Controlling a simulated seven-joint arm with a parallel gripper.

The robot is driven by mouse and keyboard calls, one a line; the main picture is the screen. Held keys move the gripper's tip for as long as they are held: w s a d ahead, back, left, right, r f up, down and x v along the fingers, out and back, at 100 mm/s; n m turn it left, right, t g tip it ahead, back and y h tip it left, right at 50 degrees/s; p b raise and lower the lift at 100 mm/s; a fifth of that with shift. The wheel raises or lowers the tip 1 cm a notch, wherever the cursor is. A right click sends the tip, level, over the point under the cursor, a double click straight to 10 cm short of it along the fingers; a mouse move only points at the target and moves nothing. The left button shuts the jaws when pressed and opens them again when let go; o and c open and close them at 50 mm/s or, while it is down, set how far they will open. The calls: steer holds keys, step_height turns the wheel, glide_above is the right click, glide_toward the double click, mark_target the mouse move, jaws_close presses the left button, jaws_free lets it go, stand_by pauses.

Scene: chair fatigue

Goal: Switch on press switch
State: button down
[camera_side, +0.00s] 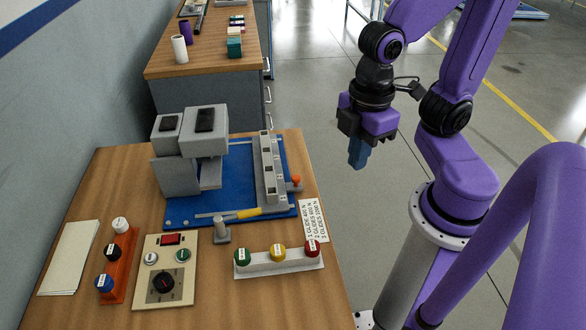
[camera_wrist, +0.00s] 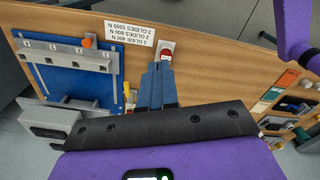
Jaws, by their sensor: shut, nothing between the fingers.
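A beige control panel (camera_side: 165,269) lies at the front of the table in the side view. It carries a small red switch or display (camera_side: 170,239) at its top, a white button (camera_side: 151,258), a green button (camera_side: 183,255) and a large black knob (camera_side: 163,284). Whether the red part is on cannot be told. My gripper (camera_side: 356,163), with blue fingers, is shut and empty. It hangs in the air to the right of the table, apart from the panel. In the wrist view its closed fingers (camera_wrist: 160,68) point toward a red-topped piece (camera_wrist: 167,49); the panel does not show there.
A grey press (camera_side: 177,172) stands on a blue board (camera_side: 238,158) with a slotted rail (camera_side: 270,168). A white rack (camera_side: 278,264) holds green, yellow and red caps. An orange rack (camera_side: 119,265) stands left of the panel. A printed card (camera_side: 314,221) lies near the table's right edge.

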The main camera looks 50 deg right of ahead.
steer(key=s+d, duration=0.2)
steer(key=n+g+h, duration=0.1)
steer(key=n, duration=1.3)
glide_above(176, 236)
steer(key=w+a, duration=0.2)
step_height(176, 236, down, 9)
steer(key=f, duration=0.4)
steer(key=s+d+f, duration=0.1)
steer(key=f, duration=0.8)
steer(key=shift+s+d+f, duration=0.35)
steer(key=shift+f, duration=0.05)
